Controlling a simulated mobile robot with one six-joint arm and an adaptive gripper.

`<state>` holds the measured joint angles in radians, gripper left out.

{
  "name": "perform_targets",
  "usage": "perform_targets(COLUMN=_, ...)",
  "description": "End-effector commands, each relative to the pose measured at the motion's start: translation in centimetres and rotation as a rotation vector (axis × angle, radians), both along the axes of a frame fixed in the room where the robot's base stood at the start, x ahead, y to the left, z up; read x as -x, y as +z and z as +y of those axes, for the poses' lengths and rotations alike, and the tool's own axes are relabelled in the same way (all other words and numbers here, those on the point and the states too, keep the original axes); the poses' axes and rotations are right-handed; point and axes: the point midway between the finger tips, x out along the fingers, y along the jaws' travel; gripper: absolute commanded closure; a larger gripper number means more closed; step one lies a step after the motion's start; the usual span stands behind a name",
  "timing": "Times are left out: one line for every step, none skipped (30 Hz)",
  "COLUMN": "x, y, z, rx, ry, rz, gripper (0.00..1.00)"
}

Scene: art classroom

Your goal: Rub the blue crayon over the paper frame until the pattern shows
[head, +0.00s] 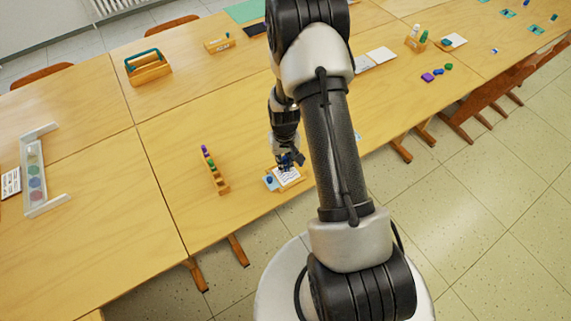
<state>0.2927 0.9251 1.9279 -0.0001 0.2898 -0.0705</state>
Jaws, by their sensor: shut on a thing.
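The paper frame (291,180) lies on the wooden table near its front edge. It looks like a white sheet with dark wavy marks, on a light-blue and wood-coloured base. My gripper (287,164) points down over the back part of the sheet, shut on the blue crayon. The crayon is small here and mostly hidden by the fingers; I cannot tell whether its tip touches the paper. A small blue piece (269,180) lies at the left side of the frame.
A wooden stepped holder (218,180) with coloured pieces stands left of the frame. A wooden caddy (149,68) and a small box (219,45) are farther back. A white rack (37,170) is at far left. Table between holder and caddy is clear.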

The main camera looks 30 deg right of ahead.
Motion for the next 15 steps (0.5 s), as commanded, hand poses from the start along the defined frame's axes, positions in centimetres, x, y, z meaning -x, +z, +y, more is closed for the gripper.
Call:
perform_targets(x=-0.1, y=0.8, z=0.0, rx=0.0, ry=0.0, rz=-0.002, gripper=1.0)
perform_targets(x=-0.2, y=1.0, z=0.0, rx=0.0, ry=0.0, rz=-0.002, gripper=1.0)
perform_targets(x=-0.3, y=1.4, z=0.0, rx=0.0, ry=0.0, rz=-0.002, gripper=1.0)
perform_targets(x=-0.3, y=1.6, z=0.0, rx=0.0, ry=0.0, rz=-0.002, gripper=1.0)
perform_targets(x=-0.4, y=1.9, z=0.1, rx=0.001, ry=0.0, rz=-0.003, gripper=1.0)
perform_targets(x=-0.5, y=2.3, z=0.1, rx=0.001, ry=0.0, rz=-0.003, gripper=1.0)
perform_targets(x=-0.5, y=2.5, z=0.1, rx=0.001, ry=0.0, rz=-0.003, gripper=1.0)
perform_targets(x=-0.6, y=2.8, z=0.1, rx=0.001, ry=0.0, rz=-0.003, gripper=1.0)
perform_targets(x=-0.6, y=3.2, z=0.2, rx=0.001, ry=0.001, rz=-0.003, gripper=1.0)
perform_targets(x=-0.7, y=3.5, z=0.2, rx=0.0, ry=0.001, rz=-0.002, gripper=1.0)
perform_targets(x=-0.7, y=3.7, z=0.2, rx=0.0, ry=0.001, rz=-0.002, gripper=1.0)
perform_targets(x=-0.8, y=4.1, z=0.2, rx=0.0, ry=0.001, rz=-0.002, gripper=1.0)
perform_targets(x=-0.8, y=4.3, z=0.3, rx=0.001, ry=0.001, rz=-0.003, gripper=1.0)
perform_targets(x=-0.9, y=4.5, z=0.3, rx=0.001, ry=0.001, rz=-0.003, gripper=1.0)
perform_targets(x=-0.9, y=4.7, z=0.3, rx=0.0, ry=0.001, rz=-0.002, gripper=1.0)
